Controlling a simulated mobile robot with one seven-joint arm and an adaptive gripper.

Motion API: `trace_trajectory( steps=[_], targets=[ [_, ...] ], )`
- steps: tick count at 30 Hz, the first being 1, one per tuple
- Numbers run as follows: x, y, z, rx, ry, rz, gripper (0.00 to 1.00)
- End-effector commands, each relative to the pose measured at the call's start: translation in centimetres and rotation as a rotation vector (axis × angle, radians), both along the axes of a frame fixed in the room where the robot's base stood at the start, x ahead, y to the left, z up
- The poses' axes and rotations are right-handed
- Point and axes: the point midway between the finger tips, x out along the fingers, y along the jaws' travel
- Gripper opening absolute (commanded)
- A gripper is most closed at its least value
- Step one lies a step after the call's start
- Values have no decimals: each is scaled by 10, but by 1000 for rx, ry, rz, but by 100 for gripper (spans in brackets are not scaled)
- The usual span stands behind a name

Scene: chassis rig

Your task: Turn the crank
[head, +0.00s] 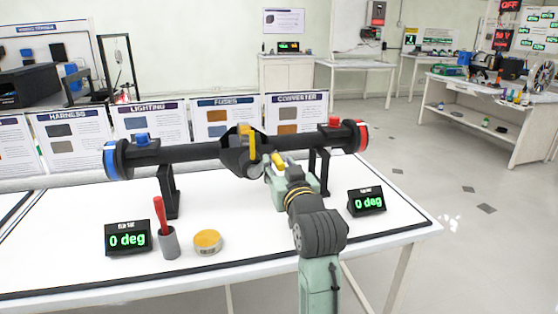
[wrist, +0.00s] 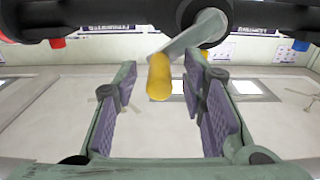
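The crank sits at the middle of a black horizontal shaft (head: 195,154). Its grey crank arm (wrist: 193,37) ends in a yellow handle (wrist: 159,77), which also shows in the head view (head: 278,160). My gripper (wrist: 162,68) is open, its purple-padded fingers on either side of the yellow handle. Gaps show between the handle and both pads, so nothing is gripped. In the head view my gripper (head: 281,176) is at the handle, its fingers partly hidden. A second yellow lever (head: 246,142) stands upright by the shaft's centre.
The shaft rests on black stands (head: 167,188) above a white table (head: 100,260). Two displays, left (head: 128,239) and right (head: 367,201), read 0 deg.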

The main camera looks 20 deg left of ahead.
Motion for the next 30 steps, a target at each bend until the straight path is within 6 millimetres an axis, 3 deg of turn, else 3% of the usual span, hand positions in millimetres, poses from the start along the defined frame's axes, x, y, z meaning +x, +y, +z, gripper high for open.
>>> trace_trajectory(
  steps=[6, 14, 30],
  targets=[
    [14, 10, 0, 0, 0, -1, 38],
    [15, 11, 0, 1, -1, -1, 38],
    [15, 10, 0, 1, -1, 0, 3]
  ],
)
